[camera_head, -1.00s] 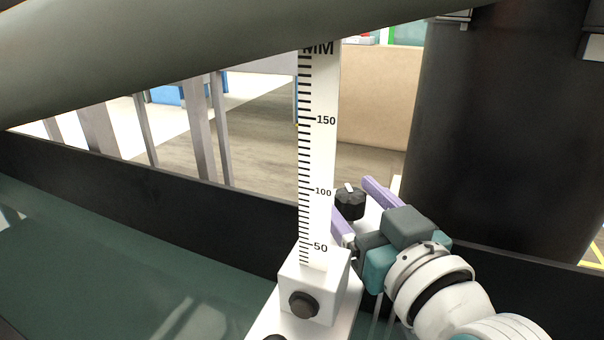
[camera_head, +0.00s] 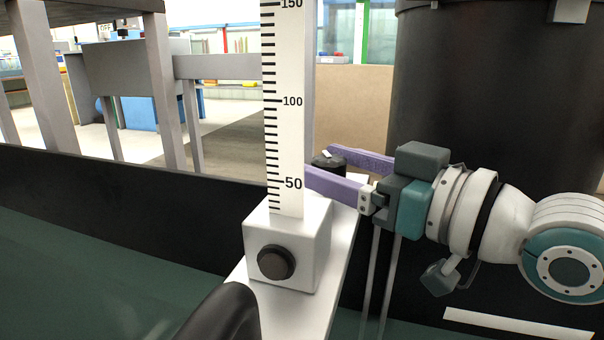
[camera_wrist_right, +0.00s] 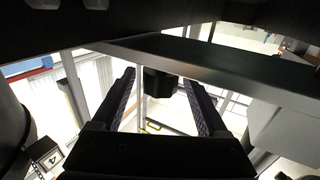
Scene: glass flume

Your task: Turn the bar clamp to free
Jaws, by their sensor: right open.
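A dark round knob (camera_head: 327,160) with a white mark on its top stands on the white bar (camera_head: 338,262) behind the scale; I take it to be the bar clamp. My right gripper (camera_head: 320,166) comes in from the right with its two purple fingers apart. The near finger passes in front of the knob and the far finger lies behind it. In the right wrist view the dark knob (camera_wrist_right: 158,83) shows between the open fingers (camera_wrist_right: 160,80), with gaps at its sides. Which way the white mark points is hard to tell. My left gripper is not in view.
A white upright scale (camera_head: 285,120) with black marks rises from a white block (camera_head: 287,245), close to the near finger. A second black knob (camera_head: 276,262) is on the block's front. A large dark column (camera_head: 465,90) stands behind my right gripper. A dark rail (camera_head: 110,190) runs across the left.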

